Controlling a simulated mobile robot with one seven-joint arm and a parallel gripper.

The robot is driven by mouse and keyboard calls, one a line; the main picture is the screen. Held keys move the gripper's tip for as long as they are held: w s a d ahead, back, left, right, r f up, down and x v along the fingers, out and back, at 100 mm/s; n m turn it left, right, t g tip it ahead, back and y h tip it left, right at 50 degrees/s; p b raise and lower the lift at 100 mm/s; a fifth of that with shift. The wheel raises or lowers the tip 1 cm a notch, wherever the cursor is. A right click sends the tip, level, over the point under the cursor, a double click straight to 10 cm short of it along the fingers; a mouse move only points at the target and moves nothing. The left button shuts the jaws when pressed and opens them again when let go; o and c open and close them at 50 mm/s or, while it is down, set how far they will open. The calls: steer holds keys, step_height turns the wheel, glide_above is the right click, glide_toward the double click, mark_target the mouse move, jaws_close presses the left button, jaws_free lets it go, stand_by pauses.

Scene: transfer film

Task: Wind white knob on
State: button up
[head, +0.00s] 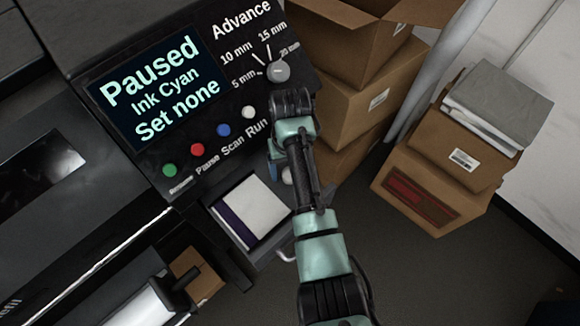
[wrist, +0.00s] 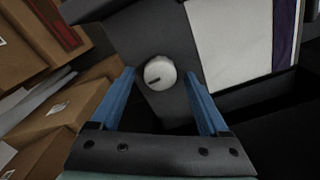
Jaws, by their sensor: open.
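The white knob (wrist: 160,72) is round with a dark pointer mark toward its lower left, on a dark face in the wrist view. In the head view only a pale bit of it (head: 287,176) shows beside my arm. My gripper (wrist: 159,75) is open and empty, with one blue finger on each side of the knob in the wrist view. Gaps show between knob and fingers; how deep the fingers reach is unclear. In the head view my arm hides most of the gripper. The screen (head: 155,85) reads "Paused", "Ink Cyan", "Set none".
A grey Advance knob (head: 277,71) sits among marks from 5 to 20 mm. Green, red, blue and white buttons (head: 223,130) line the panel. A white and purple block (head: 250,212) lies below. Cardboard boxes (head: 360,105) stand at the right, with bare floor in front.

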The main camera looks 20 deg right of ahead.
step_height(320, 180, up, 13)
steer(key=p, duration=0.3)
stand_by(0.9)
